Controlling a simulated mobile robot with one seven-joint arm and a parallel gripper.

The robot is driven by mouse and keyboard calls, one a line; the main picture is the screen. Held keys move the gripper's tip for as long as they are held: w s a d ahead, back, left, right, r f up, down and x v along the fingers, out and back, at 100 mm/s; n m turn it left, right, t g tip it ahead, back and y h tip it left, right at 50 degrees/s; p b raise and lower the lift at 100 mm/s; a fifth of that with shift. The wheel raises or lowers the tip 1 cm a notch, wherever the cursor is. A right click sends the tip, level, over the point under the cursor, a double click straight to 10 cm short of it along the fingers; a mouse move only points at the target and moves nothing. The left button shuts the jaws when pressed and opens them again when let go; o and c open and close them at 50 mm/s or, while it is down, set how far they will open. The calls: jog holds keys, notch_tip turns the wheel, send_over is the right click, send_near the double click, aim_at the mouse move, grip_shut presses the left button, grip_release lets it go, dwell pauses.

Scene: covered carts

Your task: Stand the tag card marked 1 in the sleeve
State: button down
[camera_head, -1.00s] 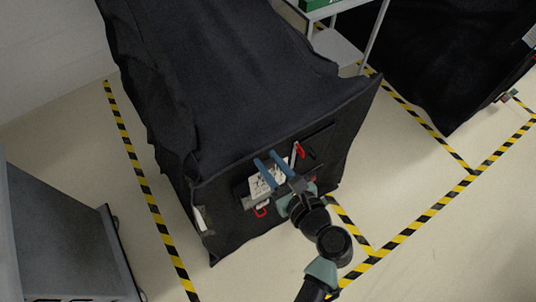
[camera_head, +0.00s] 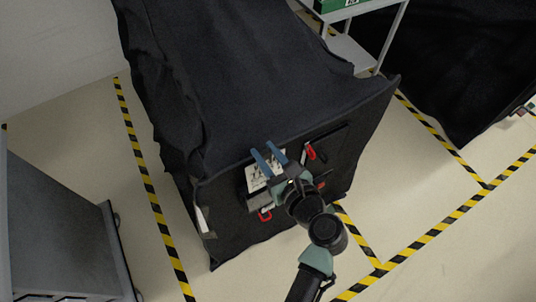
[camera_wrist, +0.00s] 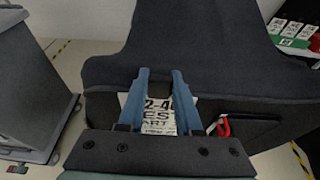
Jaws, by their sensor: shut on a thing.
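A white card (camera_head: 258,178) with black print is between the blue fingers of my gripper (camera_head: 268,156), in front of the dark covered cart. My gripper is shut on it. In the wrist view the card (camera_wrist: 158,112) shows large print between the fingers (camera_wrist: 160,80), which partly cover it; I cannot read a 1 on it. A grey holder with a red loop (camera_head: 265,215) lies just below the card, on the cart's front; it may be the sleeve. I cannot tell whether the card's lower edge is inside it.
A black pocket (camera_wrist: 245,130) with a red clip (camera_wrist: 224,127) is right of my gripper on the cart's front. The covered cart (camera_head: 250,80) stands behind. A grey cabinet (camera_head: 65,230) is at left. A rack at upper right holds several white cards (camera_wrist: 295,28).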

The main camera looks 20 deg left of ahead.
notch_tip(320, 180, down, 9)
jog(key=b, duration=0.6)
dwell(0.5)
jog(key=shift+f, duration=0.35)
jog(key=shift+f+b, duration=0.75)
jog(key=shift+f, duration=0.1)
jog(key=c, duration=0.5)
grip_release()
jog(key=shift+s+d, duration=0.1)
jog(key=v, duration=1.2)
jog(key=shift+s+d+r+b, duration=0.2)
jog(key=shift+s+d+b, duration=0.05)
jog(key=shift+b, duration=0.05)
